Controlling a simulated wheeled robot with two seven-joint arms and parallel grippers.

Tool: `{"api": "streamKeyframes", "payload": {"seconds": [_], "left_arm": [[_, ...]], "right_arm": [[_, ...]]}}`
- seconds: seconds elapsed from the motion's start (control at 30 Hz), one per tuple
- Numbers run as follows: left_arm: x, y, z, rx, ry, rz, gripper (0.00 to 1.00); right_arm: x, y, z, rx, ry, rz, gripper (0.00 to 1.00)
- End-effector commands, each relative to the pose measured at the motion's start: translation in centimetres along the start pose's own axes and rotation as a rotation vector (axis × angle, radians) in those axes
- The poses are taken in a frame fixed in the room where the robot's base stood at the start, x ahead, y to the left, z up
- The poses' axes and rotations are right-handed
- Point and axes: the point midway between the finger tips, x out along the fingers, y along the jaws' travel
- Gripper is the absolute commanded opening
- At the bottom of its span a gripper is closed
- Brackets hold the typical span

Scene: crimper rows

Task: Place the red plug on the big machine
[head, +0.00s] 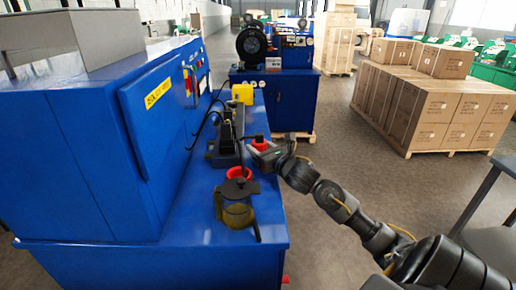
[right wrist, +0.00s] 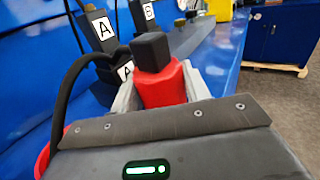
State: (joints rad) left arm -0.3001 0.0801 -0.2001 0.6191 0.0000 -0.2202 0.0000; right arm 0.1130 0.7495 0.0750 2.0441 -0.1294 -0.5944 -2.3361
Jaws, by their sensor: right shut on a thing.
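The red plug (head: 260,143) with a black top is at the tip of my right gripper (head: 258,152), over the blue ledge in the head view. In the right wrist view the red plug (right wrist: 163,88) stands upright between the two light grey fingers of the right gripper (right wrist: 165,92), which are shut on it. Whether its bottom touches the ledge is hidden. The big machine (head: 85,140) is the large blue cabinet filling the left of the head view, with the blue ledge (head: 190,215) along its right side. My left gripper is not in view.
An olive-and-black pot (head: 236,208) with a red ring (head: 238,173) stands on the near ledge. Black blocks labelled A (right wrist: 97,30) and a black cable are left of the plug. A yellow box (head: 242,93) is farther back. Stacked cartons (head: 425,100) stand right, beyond open floor.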

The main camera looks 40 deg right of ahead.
Motion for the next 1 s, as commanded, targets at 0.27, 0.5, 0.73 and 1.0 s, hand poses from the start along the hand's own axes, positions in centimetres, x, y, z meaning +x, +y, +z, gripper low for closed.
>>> {"api": "streamKeyframes", "payload": {"seconds": [0.27,0.5,0.73,1.0], "left_arm": [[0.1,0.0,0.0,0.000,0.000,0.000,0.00],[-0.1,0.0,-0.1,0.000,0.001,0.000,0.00],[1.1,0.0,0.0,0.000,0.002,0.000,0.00],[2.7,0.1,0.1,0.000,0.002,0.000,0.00]], "right_arm": [[0.0,0.0,-0.1,0.000,0.000,0.000,0.68],[0.0,0.0,0.1,0.001,0.000,0.000,0.68],[-2.8,0.0,-0.3,-0.004,0.001,0.002,0.68],[-8.5,0.0,-0.3,-0.002,0.002,0.002,0.68]]}}
